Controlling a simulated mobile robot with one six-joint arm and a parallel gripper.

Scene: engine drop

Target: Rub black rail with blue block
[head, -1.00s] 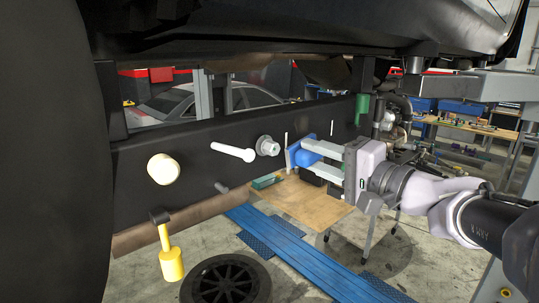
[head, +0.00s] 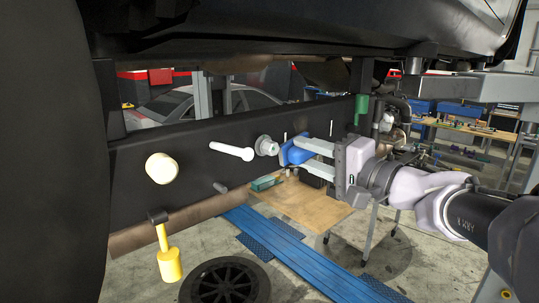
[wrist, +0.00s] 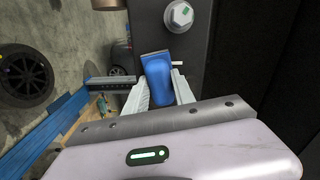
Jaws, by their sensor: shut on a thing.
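The black rail (head: 200,190) runs lengthwise under the vehicle, and its face carries several fittings. My gripper (head: 300,154) is shut on the blue block (head: 293,152) and holds it up at the rail face, just right of the grey bolt. The block also shows between the fingers in the wrist view (wrist: 157,80), beside the dark rail (wrist: 150,35). The block looks very close to the rail, but I cannot tell whether it touches. My fingers partly cover the block.
A grey bolt (head: 266,146), a white pin (head: 232,151) and a cream knob (head: 162,169) stick out of the rail. A yellow-handled tool (head: 168,258) hangs below. A green piece (head: 361,108) is at the right end. A wooden table (head: 305,205) stands below.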

